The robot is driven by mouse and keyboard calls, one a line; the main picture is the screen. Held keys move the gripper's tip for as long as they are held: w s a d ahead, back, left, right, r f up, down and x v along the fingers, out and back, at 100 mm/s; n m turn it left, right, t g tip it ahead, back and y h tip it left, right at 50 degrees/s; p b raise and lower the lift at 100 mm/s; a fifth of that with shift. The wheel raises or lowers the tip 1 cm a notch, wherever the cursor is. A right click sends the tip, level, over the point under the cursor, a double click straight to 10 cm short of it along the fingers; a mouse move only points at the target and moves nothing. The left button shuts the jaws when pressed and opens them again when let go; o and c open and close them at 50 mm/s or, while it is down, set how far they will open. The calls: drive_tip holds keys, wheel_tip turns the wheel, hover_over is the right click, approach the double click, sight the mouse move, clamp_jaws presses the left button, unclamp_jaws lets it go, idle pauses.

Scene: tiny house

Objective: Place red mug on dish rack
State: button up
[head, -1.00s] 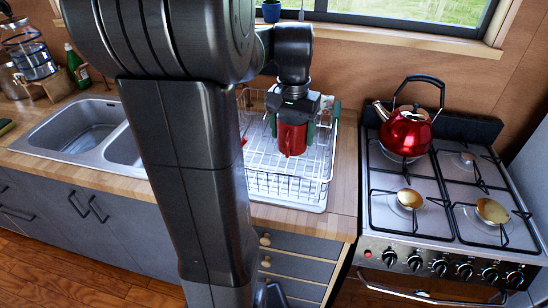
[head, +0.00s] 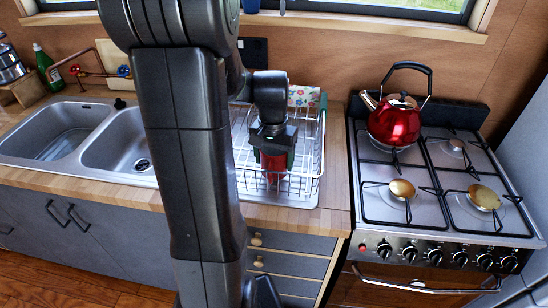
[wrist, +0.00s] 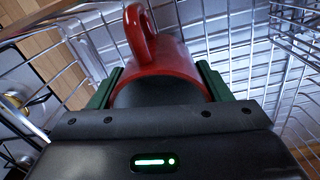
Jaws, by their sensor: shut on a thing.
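The red mug (head: 273,166) is held in my gripper (head: 273,160), low inside the white wire dish rack (head: 308,180) on the counter right of the sink. In the wrist view the mug (wrist: 160,62) sits between the green fingers of my gripper (wrist: 158,88), its handle pointing to the top of the picture. Rack wires (wrist: 235,45) show around and beyond it. The mug is at or below the height of the rack's rim. I cannot tell whether its underside touches the rack floor.
A red kettle (head: 394,122) stands on the gas stove (head: 440,185) to the right. A double sink (head: 120,140) is at the left, with a green bottle (head: 43,64) behind it. A patterned cloth (head: 303,96) is at the rack's back. My arm hides part of the counter.

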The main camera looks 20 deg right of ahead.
drive_tip(key=o, duration=1.2)
drive_tip(key=shift+f, duration=0.1)
wheel_tip(320, 180, up, 12)
drive_tip(key=shift+a+r, duration=0.15)
